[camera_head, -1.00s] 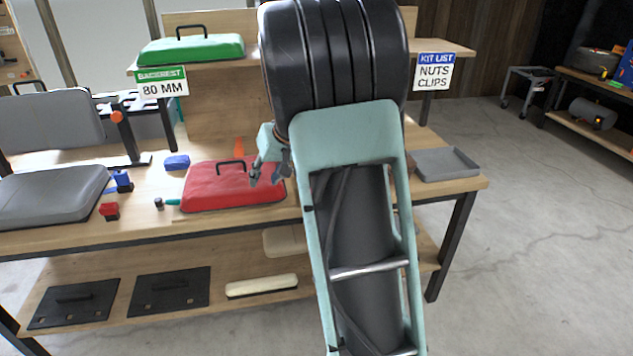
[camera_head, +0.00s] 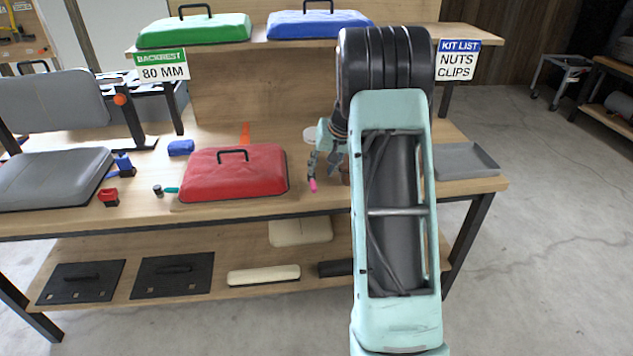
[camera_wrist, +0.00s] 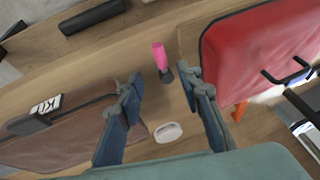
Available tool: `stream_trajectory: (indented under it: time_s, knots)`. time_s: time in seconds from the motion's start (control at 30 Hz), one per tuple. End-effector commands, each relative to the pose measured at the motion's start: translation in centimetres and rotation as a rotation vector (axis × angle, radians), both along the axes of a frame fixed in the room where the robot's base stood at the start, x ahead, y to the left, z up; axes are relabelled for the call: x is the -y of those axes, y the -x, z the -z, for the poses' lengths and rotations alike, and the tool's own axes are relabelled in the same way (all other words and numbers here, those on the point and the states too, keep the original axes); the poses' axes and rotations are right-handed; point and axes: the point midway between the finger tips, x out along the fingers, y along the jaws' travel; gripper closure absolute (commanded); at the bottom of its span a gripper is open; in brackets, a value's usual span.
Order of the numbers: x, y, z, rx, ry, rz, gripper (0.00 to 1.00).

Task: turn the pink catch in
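The pink catch (camera_head: 313,185) shows as a small pink tip just below my gripper, near the front edge of the bench, right of the red cushion. In the wrist view the pink catch (camera_wrist: 159,55) is a short pink lever with a dark knob at its near end. My gripper (camera_head: 322,166) points down over the bench. In the wrist view my gripper (camera_wrist: 164,84) has its two fingers spread, one each side of the dark knob, with a gap on both sides. I cannot tell its height above the catch.
The red cushion (camera_head: 232,173) with a black handle lies close on the left. A white oval piece (camera_wrist: 168,132) and a brown pad (camera_wrist: 75,140) lie near the fingers. A grey tray (camera_head: 466,160) stands at the right. Green (camera_head: 195,30) and blue (camera_head: 318,25) lids sit on the upper shelf.

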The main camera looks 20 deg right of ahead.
Motion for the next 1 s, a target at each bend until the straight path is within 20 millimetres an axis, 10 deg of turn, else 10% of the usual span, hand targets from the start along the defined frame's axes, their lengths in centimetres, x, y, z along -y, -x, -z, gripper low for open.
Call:
stream_trajectory:
  time_s: [0.43, 1.0]
  knots:
    - [-0.6, -3.1, 6.8, -0.002, 0.0, -0.001, 0.67]
    - [-0.6, -3.7, 8.1, 0.0, 0.0, -0.001, 0.75]
